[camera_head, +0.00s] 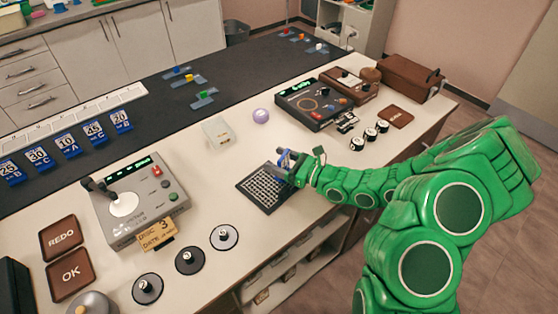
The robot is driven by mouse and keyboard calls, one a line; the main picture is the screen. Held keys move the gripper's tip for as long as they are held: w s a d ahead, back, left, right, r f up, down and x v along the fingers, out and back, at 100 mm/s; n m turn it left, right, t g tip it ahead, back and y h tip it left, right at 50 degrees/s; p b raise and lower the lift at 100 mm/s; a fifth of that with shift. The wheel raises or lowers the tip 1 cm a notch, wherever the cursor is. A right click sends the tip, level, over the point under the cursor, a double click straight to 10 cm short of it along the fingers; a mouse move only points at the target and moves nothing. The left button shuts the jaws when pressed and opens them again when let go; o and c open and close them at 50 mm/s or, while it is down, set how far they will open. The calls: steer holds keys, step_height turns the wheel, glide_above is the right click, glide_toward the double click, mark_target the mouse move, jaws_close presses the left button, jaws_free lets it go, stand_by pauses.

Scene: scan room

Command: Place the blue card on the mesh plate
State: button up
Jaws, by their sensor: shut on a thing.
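My green gripper (292,168) is shut on a small blue thing, which I take to be the blue card (286,156). Only a bit of blue shows between the fingers, so its face cannot be read. The mesh plate (250,189) is a dark, square, gridded plate lying on the white counter. My gripper is over its upper right edge; I cannot tell whether the card touches the plate.
A grey device with a lever (165,205) stands left of the plate. A clear block (219,132) and a lilac ball (261,116) lie behind it. A black device (312,103) and round black knobs (370,134) are to the right. Black-knobbed discs (224,237) sit in front.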

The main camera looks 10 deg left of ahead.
steer(key=shift+f, duration=0.15)
steer(key=o, duration=1.1)
steer(key=shift+d, duration=0.1)
steer(key=shift+v, duration=5.9)
steer(key=shift+r, duration=0.2)
